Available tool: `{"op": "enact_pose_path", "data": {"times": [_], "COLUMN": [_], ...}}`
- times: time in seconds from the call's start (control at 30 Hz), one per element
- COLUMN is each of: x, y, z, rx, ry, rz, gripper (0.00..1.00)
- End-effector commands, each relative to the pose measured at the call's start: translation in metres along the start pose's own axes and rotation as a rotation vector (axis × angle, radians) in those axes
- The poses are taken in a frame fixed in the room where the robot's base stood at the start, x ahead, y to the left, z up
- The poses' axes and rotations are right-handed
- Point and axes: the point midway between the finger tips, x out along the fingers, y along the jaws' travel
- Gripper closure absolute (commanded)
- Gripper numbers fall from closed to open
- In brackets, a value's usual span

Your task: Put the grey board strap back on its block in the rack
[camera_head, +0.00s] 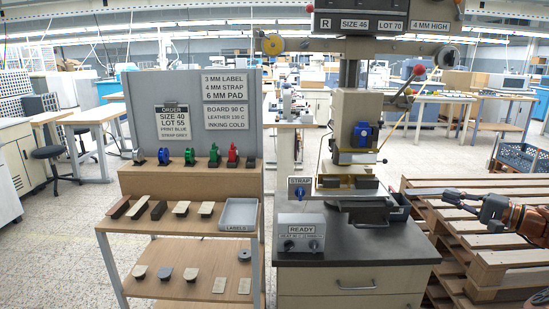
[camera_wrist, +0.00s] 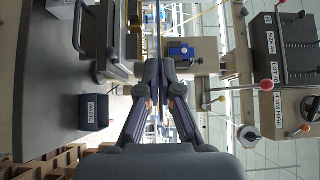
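The rack (camera_head: 190,229) stands left of the press in the head view. Its middle shelf carries several blocks in a row: brown ones (camera_head: 118,207) at the left, a dark one (camera_head: 158,210), and pale-topped ones (camera_head: 181,208) at the right. I cannot single out the grey board strap for certain at this size. My gripper (camera_head: 445,194) is right of the press, far from the rack. In the wrist view its fingertips (camera_wrist: 160,72) come together, with nothing visible held between them.
The press (camera_head: 355,130) with its lever stands on a dark-topped cabinet (camera_head: 360,245) between my gripper and the rack. A READY control box (camera_head: 301,231) sits at its front. A grey LABELS tray (camera_head: 239,214) is on the middle shelf. Wooden pallets (camera_head: 470,240) lie beneath my gripper.

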Motion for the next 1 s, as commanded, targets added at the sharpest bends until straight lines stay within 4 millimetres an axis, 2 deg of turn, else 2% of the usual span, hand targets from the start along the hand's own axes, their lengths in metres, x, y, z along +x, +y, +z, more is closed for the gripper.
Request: {"op": "enact_pose_path", "data": {"times": [0.17,0.43,0.77,1.0], "x": [0.015,0.064,0.140,0.185], "y": [0.004,0.022,0.064,0.102], "z": [0.004,0.022,0.069,0.115], "rx": [-0.001,0.003,0.003,0.005], "ry": [-0.017,-0.066,-0.127,-0.156], "rz": [-0.002,-0.001,0.000,0.000], "gripper": [1.00,1.00,1.00,1.00]}}
